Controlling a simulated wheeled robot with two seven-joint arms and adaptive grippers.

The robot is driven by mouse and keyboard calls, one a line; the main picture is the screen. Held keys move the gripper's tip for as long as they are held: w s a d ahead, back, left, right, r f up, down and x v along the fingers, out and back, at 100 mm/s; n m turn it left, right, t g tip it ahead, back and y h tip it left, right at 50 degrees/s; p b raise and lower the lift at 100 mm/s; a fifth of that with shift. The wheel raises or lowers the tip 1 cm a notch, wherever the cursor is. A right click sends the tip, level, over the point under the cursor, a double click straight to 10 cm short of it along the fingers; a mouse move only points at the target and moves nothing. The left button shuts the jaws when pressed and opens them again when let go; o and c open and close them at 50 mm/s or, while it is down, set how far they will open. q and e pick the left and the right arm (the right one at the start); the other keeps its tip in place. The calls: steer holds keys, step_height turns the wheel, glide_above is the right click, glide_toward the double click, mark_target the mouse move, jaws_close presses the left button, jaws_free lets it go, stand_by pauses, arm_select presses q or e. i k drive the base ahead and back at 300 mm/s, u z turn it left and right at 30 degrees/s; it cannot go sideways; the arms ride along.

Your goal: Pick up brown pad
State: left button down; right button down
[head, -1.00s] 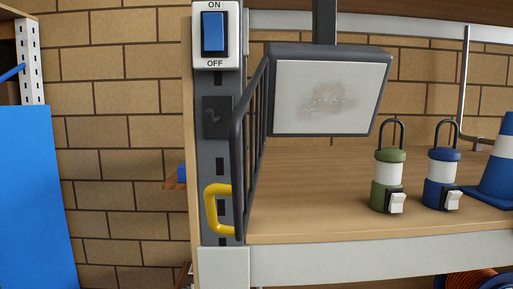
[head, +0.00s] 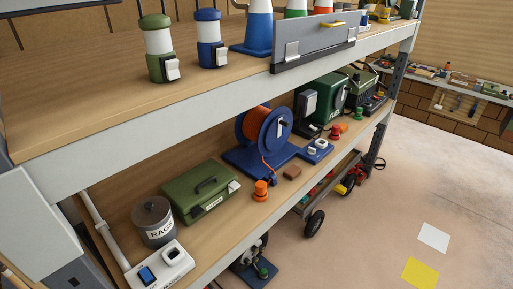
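A small brown pad (head: 292,173) lies on the lower wooden shelf near its front edge, just right of a small orange knobbed object (head: 261,190) and in front of the blue base of a cable reel (head: 266,135). The pad looks like a flat brown block, and nothing covers it. Neither of my grippers shows in the head view.
The upper shelf holds a green lantern (head: 159,50), a blue lantern (head: 210,40), a cone (head: 258,27) and a grey panel (head: 315,42). A green case (head: 201,192) and a rags tin (head: 153,221) stand on the lower shelf. The floor (head: 370,225) at right is mostly clear.

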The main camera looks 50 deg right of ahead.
mark_target(293, 172)
steer(key=z, duration=1.9)
